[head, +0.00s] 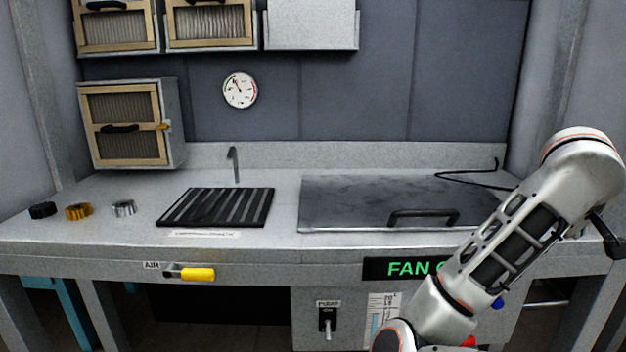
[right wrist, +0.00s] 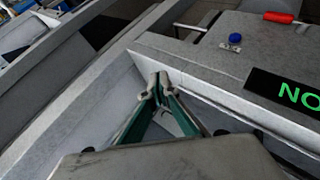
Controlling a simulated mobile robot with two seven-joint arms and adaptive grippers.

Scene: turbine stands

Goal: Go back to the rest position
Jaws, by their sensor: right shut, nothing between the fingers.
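My right arm (head: 510,240) comes in at the right of the head view, raised in front of the right end of the grey workbench (head: 270,250). My right gripper (right wrist: 158,85) shows in the right wrist view, with its fingertips together and nothing between them. It is near a grey beam or edge of the stand, and I cannot tell whether it touches it. The right gripper itself is hard to make out in the head view. My left gripper is not in view.
On the bench are a black slotted grate (head: 217,207), a metal lid (head: 350,205) with a black handle, and several small knobs (head: 78,211). A yellow-handled air valve (head: 197,274) and a switch (head: 327,320) sit on the front. A lit sign (head: 400,268) is partly hidden by my arm.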

